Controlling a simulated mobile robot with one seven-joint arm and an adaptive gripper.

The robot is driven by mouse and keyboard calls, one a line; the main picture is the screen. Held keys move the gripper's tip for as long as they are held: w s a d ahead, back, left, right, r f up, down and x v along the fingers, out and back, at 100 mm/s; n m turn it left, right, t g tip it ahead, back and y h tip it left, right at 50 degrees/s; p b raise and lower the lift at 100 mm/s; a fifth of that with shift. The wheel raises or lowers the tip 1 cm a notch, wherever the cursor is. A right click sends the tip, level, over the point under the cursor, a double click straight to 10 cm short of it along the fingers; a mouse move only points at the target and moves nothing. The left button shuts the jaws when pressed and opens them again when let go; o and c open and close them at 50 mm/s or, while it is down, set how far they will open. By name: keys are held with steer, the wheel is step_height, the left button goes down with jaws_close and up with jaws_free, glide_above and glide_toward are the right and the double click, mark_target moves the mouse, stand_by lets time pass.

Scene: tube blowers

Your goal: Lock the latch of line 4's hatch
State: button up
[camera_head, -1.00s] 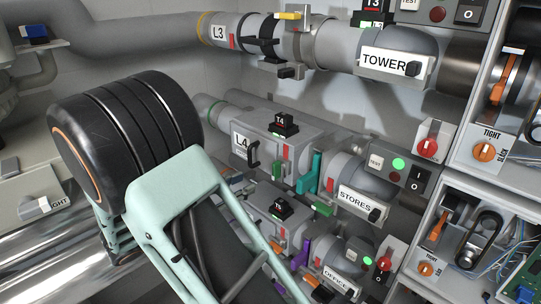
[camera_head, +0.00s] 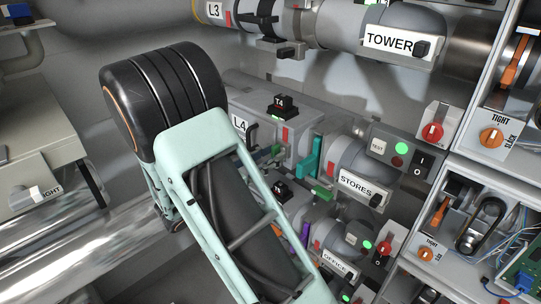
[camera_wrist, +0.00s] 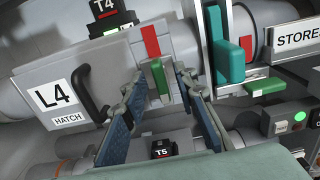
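Line 4's hatch (camera_wrist: 112,68) carries an "L4 HATCH" label and a black handle (camera_wrist: 92,92) in the wrist view. My gripper (camera_wrist: 160,88) is open, with one blue-padded finger on each side of the green lever. I cannot tell whether either pad touches it. In the head view the L4 hatch (camera_head: 240,124) is partly hidden behind my arm.
A teal lever (camera_wrist: 229,60) stands close right of my right finger. The T4 block (camera_wrist: 106,14) sits above and the T5 block (camera_wrist: 162,149) below. The STORES pipe (camera_head: 355,155) and its switch panel (camera_head: 390,157) are to the right. The L3 TOWER pipe (camera_head: 340,25) runs above.

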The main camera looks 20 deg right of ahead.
steer(key=shift+w+d, duration=0.1)
steer(key=shift+d, duration=0.1)
jaws_close()
steer(key=shift+f+m+b, duration=0.1)
steer(key=shift+m+b, duration=0.3)
steer(key=shift+b, duration=0.05)
steer(key=m+b, duration=0.5)
steer(key=b, duration=0.1)
steer(key=m+b, duration=1.2)
steer(key=b, duration=0.1)
steer(key=shift+s+d+f, duration=0.1)
steer(key=shift+s+f, duration=0.2)
steer(key=shift+r, duration=0.1)
